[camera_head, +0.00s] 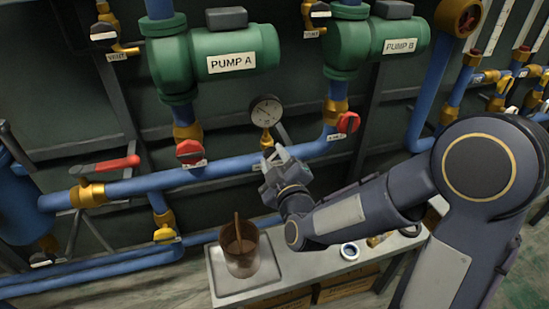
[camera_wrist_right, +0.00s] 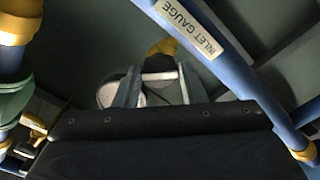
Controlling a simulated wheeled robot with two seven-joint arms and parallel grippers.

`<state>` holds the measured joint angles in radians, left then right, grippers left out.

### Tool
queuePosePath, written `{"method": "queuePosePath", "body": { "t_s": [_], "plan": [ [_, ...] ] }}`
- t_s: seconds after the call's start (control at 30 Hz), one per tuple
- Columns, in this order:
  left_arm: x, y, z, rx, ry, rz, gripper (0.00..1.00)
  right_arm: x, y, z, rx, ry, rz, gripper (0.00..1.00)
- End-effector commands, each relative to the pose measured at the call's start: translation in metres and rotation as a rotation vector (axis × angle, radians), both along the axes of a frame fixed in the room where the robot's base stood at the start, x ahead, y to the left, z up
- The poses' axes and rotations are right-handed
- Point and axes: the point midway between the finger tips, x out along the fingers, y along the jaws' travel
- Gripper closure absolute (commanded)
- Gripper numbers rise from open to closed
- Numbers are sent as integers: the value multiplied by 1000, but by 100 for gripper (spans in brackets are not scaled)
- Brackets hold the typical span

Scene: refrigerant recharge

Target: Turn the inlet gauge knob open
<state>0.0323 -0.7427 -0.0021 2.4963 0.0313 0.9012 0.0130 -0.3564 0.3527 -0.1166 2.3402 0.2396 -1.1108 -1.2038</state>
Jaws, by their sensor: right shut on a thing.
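The inlet gauge (camera_head: 266,110) is a round white dial on a brass stem above the blue horizontal pipe, between the two pumps. My right gripper (camera_head: 271,156) is at the foot of this stem and hides the knob in the head view. In the right wrist view, my right gripper (camera_wrist_right: 157,92) has its two fingers on either side of a pale bar-like knob (camera_wrist_right: 158,76), below a yellow fitting (camera_wrist_right: 163,47). It is shut on this knob. How far the knob is turned I cannot tell. My left gripper is not in view.
The "INLET GAUGE" label (camera_wrist_right: 188,28) is on the blue pipe close to the gripper. Red valve knobs (camera_head: 189,152) and (camera_head: 348,122) flank the gauge. Green Pump A (camera_head: 215,40) and Pump B (camera_head: 365,42) are above. A bench (camera_head: 300,268) below carries a brown transparent beaker (camera_head: 240,250).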

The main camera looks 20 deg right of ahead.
Motion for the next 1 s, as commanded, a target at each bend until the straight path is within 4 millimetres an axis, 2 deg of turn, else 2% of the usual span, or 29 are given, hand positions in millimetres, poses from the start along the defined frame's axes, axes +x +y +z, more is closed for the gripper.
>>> {"method": "queuePosePath", "body": {
  "t_s": [0.17, 0.4, 0.77, 1.0],
  "plan": [
    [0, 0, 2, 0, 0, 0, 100, -1, 1, 0, -33, 2, 2, 90],
    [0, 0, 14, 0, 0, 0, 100, -1, 1, 0, -355, -8, 4, 90],
    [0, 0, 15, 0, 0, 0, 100, -1, 1, -1, -414, -11, 4, 90],
    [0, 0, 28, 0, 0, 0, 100, -1, 1, 0, -722, -21, 5, 90]
  ]
}}
